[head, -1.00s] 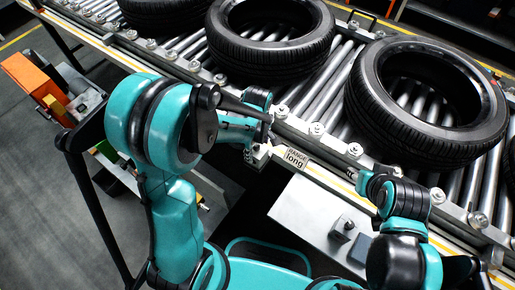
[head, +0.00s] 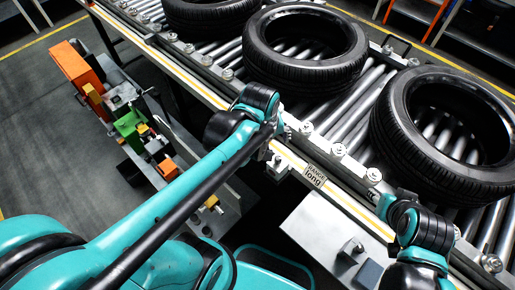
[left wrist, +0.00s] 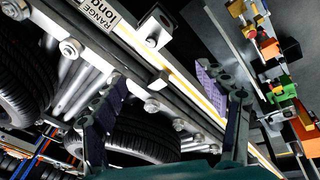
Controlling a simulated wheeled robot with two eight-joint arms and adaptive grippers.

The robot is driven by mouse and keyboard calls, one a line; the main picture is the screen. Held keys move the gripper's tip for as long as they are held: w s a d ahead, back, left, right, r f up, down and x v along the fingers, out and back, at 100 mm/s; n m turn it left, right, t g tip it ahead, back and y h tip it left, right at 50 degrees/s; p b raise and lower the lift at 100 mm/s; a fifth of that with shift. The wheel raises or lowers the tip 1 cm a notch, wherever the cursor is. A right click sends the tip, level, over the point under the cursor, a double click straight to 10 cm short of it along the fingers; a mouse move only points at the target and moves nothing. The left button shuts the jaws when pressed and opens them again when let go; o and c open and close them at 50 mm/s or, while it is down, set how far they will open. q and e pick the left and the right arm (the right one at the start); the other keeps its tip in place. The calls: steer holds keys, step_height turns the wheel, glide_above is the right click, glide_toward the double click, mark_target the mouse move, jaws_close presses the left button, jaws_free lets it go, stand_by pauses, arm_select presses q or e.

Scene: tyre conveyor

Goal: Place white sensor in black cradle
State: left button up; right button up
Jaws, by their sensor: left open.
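A small white box with a dark round opening (left wrist: 156,26), which looks like the white sensor, sits beside the conveyor rail near the "RANGE long" label in the left wrist view. In the head view a small pale part (head: 277,167) shows there, just below my left wrist. My left gripper (left wrist: 162,85) is open, with its two fingers spread apart over the rail and nothing seen between them. The white box is beyond the fingertips. I cannot make out the black cradle for certain. My right arm's end is at the lower right of the head view; its fingers cannot be made out.
Large black tyres (head: 445,135) lie on the roller conveyor. The "RANGE long" label (head: 316,176) is on its near rail. A grey metal plate (head: 312,228) carries a small block and a dark box (head: 368,273). An orange box (head: 75,68) and several coloured parts stand left.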

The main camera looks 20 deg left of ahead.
arm_select(q)
steer(key=s+a+r+m+t, duration=0.2)
steer(key=s+m+t, duration=0.2)
steer(key=m, duration=0.3)
steer(key=shift+s+a+r+m, duration=0.2)
steer(key=shift+s+m, duration=0.2)
steer(key=shift+s, duration=0.45)
